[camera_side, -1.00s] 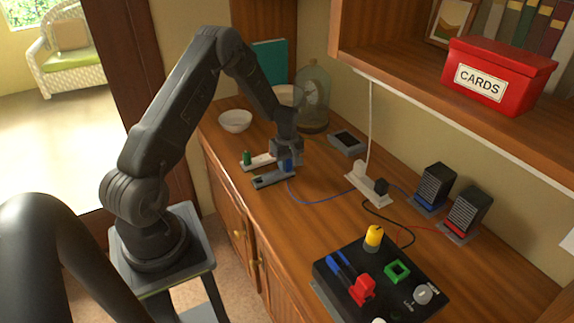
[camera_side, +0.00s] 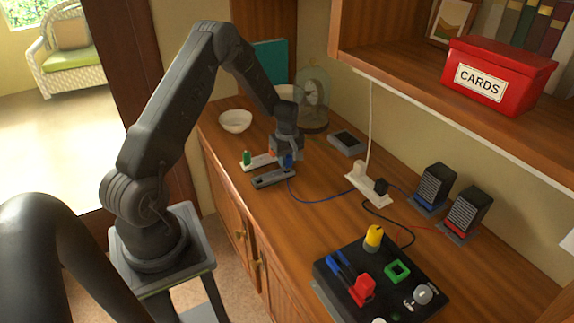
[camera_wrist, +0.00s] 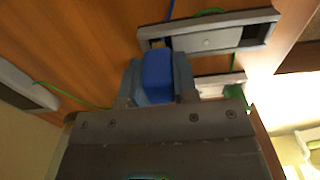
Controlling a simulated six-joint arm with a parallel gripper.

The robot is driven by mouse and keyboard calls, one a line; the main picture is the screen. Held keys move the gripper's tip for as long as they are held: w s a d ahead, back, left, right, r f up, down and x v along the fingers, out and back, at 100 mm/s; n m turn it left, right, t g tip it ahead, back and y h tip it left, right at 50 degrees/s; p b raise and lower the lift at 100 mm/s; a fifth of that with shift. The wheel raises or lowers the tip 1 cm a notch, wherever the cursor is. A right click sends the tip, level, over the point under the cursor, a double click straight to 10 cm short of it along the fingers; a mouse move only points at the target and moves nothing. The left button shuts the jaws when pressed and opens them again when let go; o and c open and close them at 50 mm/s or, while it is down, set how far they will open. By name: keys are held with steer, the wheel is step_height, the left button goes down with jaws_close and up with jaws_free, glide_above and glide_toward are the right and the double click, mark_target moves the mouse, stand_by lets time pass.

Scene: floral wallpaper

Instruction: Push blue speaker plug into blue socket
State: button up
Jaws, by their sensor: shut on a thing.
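My gripper (camera_side: 287,157) is shut on the blue speaker plug (camera_wrist: 158,76), which shows between its two fingers in the wrist view and as a small blue patch in the side view (camera_side: 287,161). The plug is close above the counter, beside a grey tray (camera_side: 273,178). A blue cable (camera_side: 320,199) runs from the plug's area toward the speakers. A white strip (camera_side: 258,162) with a green plug (camera_side: 246,158) at its left end lies behind the tray. My gripper hides the strip's right part, and I cannot make out a blue socket.
A white bowl (camera_side: 235,121), a glass dome clock (camera_side: 313,100) and a grey device (camera_side: 347,142) are behind.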

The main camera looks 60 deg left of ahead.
mark_target(288, 156)
steer(key=shift+r, duration=0.2)
steer(key=shift+r, duration=2.45)
steer(key=shift+r, duration=0.3)
step_height(288, 156, up, 13)
steer(key=s+d, duration=0.3)
steer(key=d, duration=1)
steer(key=s+d, duration=0.3)
steer(key=d, duration=0.9)
steer(key=s+d, duration=0.2)
steer(key=d, duration=1.1)
steer(key=shift+s+d+f, duration=0.15)
steer(key=shift+f, duration=1.3)
steer(key=shift+s+d+f, duration=0.1)
steer(key=shift+f, duration=1.3)
steer(key=shift+f, duration=0.15)
